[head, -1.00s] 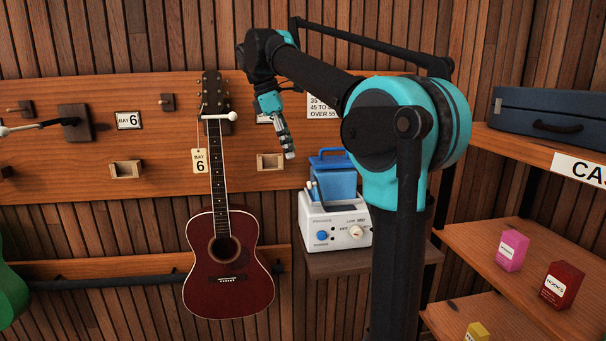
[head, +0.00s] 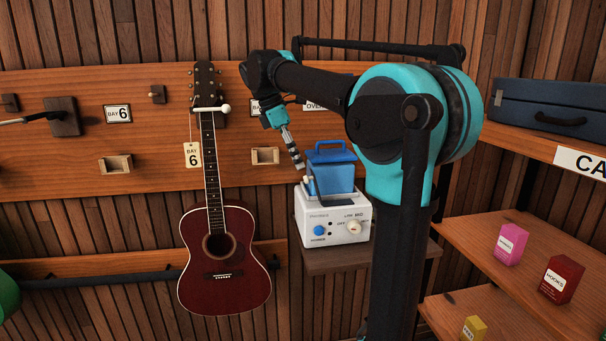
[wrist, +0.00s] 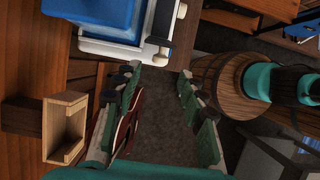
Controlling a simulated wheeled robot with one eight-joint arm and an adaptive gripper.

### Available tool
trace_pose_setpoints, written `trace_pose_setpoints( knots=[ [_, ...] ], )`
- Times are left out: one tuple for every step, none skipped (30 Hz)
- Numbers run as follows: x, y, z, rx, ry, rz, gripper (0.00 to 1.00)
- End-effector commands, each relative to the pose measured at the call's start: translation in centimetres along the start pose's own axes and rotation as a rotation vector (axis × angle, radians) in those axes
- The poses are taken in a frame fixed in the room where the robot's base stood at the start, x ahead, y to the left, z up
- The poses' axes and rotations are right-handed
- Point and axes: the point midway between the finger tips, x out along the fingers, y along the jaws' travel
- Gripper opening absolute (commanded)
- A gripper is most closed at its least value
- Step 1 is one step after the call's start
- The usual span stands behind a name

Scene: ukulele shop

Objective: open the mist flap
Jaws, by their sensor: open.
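The mist maker has a white base (head: 333,220) and a blue tank (head: 336,177) with a blue handle. It stands on a small shelf right of the guitar. A dark upright piece with a pale knob (head: 307,179) is at the tank's left front; it looks like the flap, but its exact state is unclear. My gripper (head: 299,165) points down just above and left of that knob, apparently apart from it. In the wrist view the open fingers (wrist: 158,82) are empty, and the pale knob (wrist: 158,41) lies just beyond them.
A dark red guitar (head: 222,262) hangs left of the mist maker. A small wooden holder (head: 265,156) is on the wall panel behind my gripper. Shelves with small boxes (head: 510,243) and a blue case (head: 553,108) stand at the right.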

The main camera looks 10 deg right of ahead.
Motion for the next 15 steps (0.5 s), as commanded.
trace_pose_setpoints(
  knots=[
    [1.0,0.0,0.0,0.002,0.0,-0.001,0.41],
    [1.5,0.0,0.0,0.002,0.0,-0.001,0.41],
    [2.2,0.0,0.1,0.003,0.0,-0.001,0.41],
    [2.7,-0.1,0.1,0.003,0.0,-0.001,0.41],
    [3.1,-0.1,0.1,0.003,0.0,-0.001,0.41],
    [3.6,0.0,0.0,0.002,0.0,-0.001,0.41],
    [4.0,0.0,0.0,0.002,0.0,0.0,0.41],
    [4.3,0.0,0.0,0.001,0.0,0.0,0.41],
    [4.7,0.0,0.0,0.001,0.0,0.0,0.41],
    [4.9,0.0,0.0,0.001,0.0,0.0,0.41],
    [5.0,0.0,0.0,0.001,0.0,0.0,0.41],
    [5.2,0.0,0.0,0.001,0.0,0.0,0.41],
    [5.4,0.0,0.0,0.001,0.0,0.0,0.41],
    [5.5,0.0,0.0,0.001,0.0,0.0,0.41],
    [5.5,0.0,0.0,0.001,0.0,0.0,0.41]
  ],
)
